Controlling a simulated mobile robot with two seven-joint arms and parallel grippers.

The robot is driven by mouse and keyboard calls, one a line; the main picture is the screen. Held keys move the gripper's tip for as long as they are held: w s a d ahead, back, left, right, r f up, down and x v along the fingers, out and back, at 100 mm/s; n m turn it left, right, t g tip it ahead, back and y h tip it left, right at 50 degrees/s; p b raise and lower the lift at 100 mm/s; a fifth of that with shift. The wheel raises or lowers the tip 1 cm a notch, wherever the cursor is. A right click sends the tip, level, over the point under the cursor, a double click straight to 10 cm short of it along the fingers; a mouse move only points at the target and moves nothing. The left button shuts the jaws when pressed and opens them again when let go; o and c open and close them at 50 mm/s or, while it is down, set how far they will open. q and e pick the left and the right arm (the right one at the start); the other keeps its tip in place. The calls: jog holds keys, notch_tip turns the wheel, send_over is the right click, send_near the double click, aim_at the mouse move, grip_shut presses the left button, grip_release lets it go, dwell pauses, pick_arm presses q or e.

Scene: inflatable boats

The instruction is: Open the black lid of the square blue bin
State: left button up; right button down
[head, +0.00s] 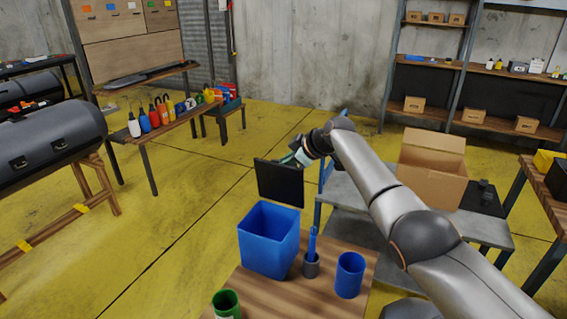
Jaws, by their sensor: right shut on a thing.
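The square blue bin (268,247) stands on a wooden table, and its top is uncovered. The black lid (279,183) is up above the bin's far side, tilted close to upright and apart from the rim as far as I see. My right arm reaches in from the lower right. My right gripper (291,158) is at the lid's upper edge, shut on it; its fingertips are partly hidden behind the lid. My left gripper is not in view.
On the same wooden table (330,248) stand a dark cup (311,265) with a blue tool, a round blue cup (349,276) and a green can (226,304). Behind are a grey cart with an open cardboard box (431,170) and shelves.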

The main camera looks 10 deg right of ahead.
jog(key=c, duration=1.2)
grip_release()
jog(key=shift+o, duration=0.2)
jog(key=shift+d, duration=0.1)
jog(key=b+v, duration=0.1)
jog(key=v, duration=1.1)
jog(key=shift+r, duration=0.2)
jog(key=shift+s, duration=0.15)
jog(key=shift+f, duration=0.1)
